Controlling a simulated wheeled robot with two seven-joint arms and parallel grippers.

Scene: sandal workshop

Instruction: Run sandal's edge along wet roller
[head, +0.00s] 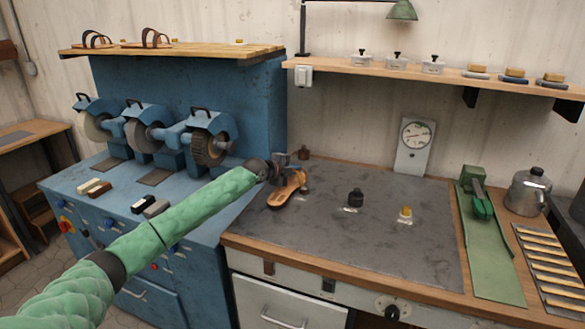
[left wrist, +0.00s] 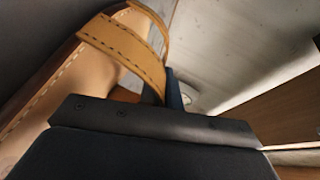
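My left gripper (head: 283,170) is at the back left of the grey worktop, shut on a tan leather sandal (head: 285,194). The sandal is tilted, its sole end pointing down and left; whether it touches the worktop is not clear. In the left wrist view the sandal's stitched strap (left wrist: 115,52) and sole fill the upper left, close against the dark gripper. A small dark pot (head: 355,197) and an amber-topped pot (head: 405,213) stand on the worktop to the right. I cannot make out a wet roller for certain. My right gripper is not in view.
A blue machine with several grinding wheels (head: 145,136) stands left. A dial gauge (head: 414,138) stands at the back. The worktop's middle front is clear.

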